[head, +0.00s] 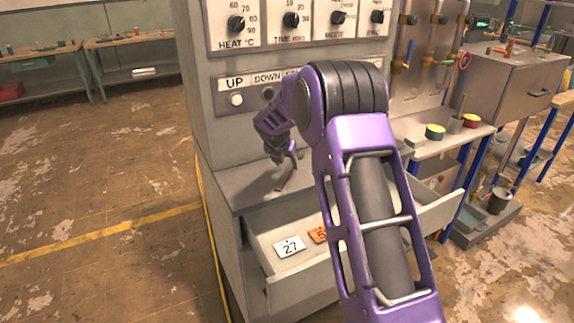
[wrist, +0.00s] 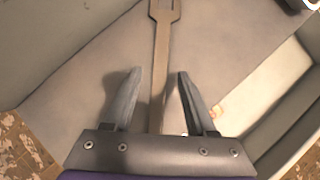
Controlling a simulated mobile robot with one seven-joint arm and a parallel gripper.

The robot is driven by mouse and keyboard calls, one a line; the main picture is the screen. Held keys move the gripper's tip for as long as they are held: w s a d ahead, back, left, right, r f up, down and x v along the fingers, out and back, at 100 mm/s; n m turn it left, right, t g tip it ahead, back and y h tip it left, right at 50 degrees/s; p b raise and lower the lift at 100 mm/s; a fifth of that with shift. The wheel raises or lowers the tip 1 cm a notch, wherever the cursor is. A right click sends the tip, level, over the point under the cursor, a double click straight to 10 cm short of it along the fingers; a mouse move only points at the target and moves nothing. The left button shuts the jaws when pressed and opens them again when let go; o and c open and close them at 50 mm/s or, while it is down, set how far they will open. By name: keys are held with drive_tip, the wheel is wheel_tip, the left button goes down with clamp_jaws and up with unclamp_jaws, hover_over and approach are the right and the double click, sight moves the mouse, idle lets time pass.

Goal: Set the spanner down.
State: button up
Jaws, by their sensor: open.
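The spanner (wrist: 161,45) is a flat, brown-grey bar with a forked open end at the top of the wrist view. It appears to lie on the grey ledge (wrist: 85,75) of the machine. My gripper (wrist: 159,72) is open, with one finger on each side of the spanner's handle and a visible gap to each. The near end of the handle is hidden behind the gripper's palm. In the head view my gripper (head: 282,157) is low over the ledge (head: 240,185), and the spanner (head: 287,182) shows small and dark there.
An open drawer (head: 428,207) below the ledge holds a white tag marked 27 (head: 290,247) and an orange tag (head: 318,235). The control panel (head: 262,92) rises behind the ledge. A side bench (head: 440,147) with coloured tins stands to the right.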

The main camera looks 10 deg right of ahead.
drive_tip(key=v, duration=1)
drive_tip(key=shift+r+p, duration=0.15)
drive_tip(key=shift+p, duration=0.2)
drive_tip(key=shift+a, duration=0.1)
